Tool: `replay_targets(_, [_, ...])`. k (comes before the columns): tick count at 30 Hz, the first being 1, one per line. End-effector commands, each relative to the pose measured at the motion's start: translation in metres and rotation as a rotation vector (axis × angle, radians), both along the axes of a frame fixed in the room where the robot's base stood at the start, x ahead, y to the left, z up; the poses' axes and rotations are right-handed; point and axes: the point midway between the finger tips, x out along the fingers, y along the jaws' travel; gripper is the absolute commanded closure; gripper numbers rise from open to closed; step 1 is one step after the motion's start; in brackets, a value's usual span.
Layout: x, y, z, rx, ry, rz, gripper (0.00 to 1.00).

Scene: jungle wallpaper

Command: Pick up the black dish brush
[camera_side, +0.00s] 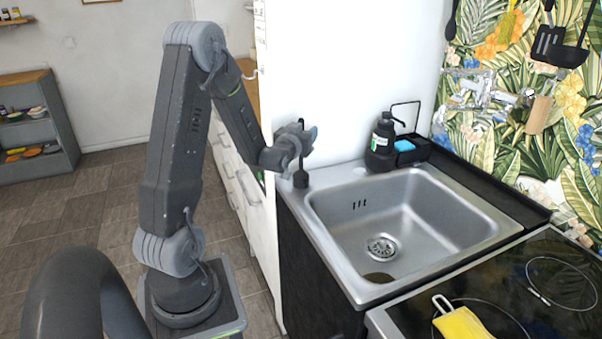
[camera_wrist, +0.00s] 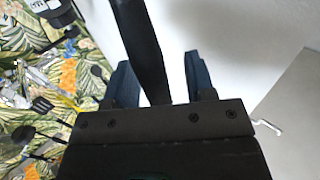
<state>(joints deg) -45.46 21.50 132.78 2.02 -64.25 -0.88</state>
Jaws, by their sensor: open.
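The black dish brush (camera_side: 300,179) shows in the side view at the left end of the sink counter, upright with its dark head low. Its upper part is largely hidden by my gripper (camera_side: 307,137), which is at the brush's upper end. In the wrist view the black brush handle (camera_wrist: 142,45) runs between the two blue fingers of my gripper (camera_wrist: 158,62). The fingers are apart, with a clear gap on the right of the handle; I cannot tell whether the left finger touches it.
The steel sink (camera_side: 345,240) lies right of the brush. A black soap dispenser (camera_side: 381,142) and a caddy with a blue sponge (camera_side: 404,146) stand behind it. A white wall (camera_side: 340,70) is close behind my gripper. A hob (camera_side: 560,285) with a yellow cloth (camera_side: 462,325) is in front.

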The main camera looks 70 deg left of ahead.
Motion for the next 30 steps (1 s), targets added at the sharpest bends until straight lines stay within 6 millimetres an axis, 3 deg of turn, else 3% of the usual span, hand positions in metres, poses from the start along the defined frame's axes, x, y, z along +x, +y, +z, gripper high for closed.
replay_targets(2, [0.000, 0.000, 0.000, 0.000, 0.000, 0.000, 0.52])
replay_targets(17, [0.000, 0.000, 0.001, 0.001, -0.001, 0.000, 1.00])
replay_targets(26, [0.000, 0.000, 0.003, 0.002, -0.002, 0.000, 1.00])
replay_targets(30, [0.000, 0.000, 0.018, 0.006, -0.006, 0.000, 1.00])
